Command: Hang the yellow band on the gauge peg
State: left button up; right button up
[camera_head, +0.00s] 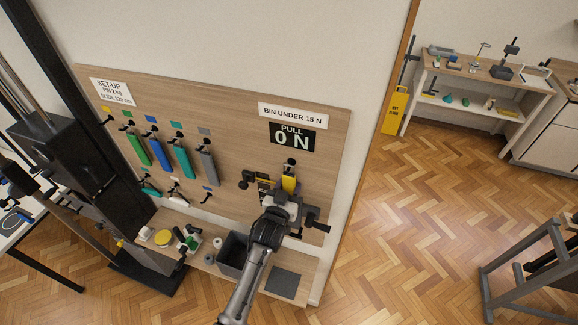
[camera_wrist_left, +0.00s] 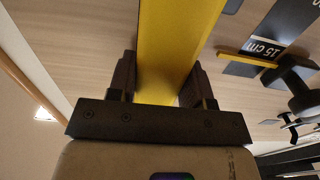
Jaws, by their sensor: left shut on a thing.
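The yellow band (camera_head: 289,184) runs up and down at the pull gauge on the wooden board. My left gripper (camera_head: 285,197) is shut on it, just below the dark gauge peg (camera_head: 291,164). In the left wrist view the yellow band (camera_wrist_left: 172,45) passes between the two dark fingers of my left gripper (camera_wrist_left: 160,80) and runs out of the top of the picture. The band's upper end is close to the peg; I cannot tell whether it is around it. My gripper and arm hide the band's lower part. My right gripper is not in view.
The display (camera_head: 292,137) reads 0 N. Green, blue, teal and grey bands hang on pegs at the left of the board. A dark bin (camera_head: 232,251), a grey mat (camera_head: 283,282) and small items stand on the shelf below.

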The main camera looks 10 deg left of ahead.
pick_arm(q)
jog(key=shift+f, duration=0.15)
jog(key=o, duration=1.3)
jog(key=s+a+f+g, duration=0.2)
jog(key=s+g, duration=0.2)
jog(key=s, duration=1.1)
jog(key=s+a+f+g+p, duration=0.1)
jog(key=s+a+f+g, duration=0.2)
jog(key=s, duration=1.2)
jog(key=s+a+f+m+g+y+p, duration=0.1)
jog(key=s+a+f+g, duration=0.2)
jog(key=s+g, duration=0.4)
jog(key=shift+s+a+f, duration=0.1)
jog(key=shift+s, duration=2.2)
jog(key=shift+s+a+f, duration=0.1)
jog(key=shift+s, duration=2.15)
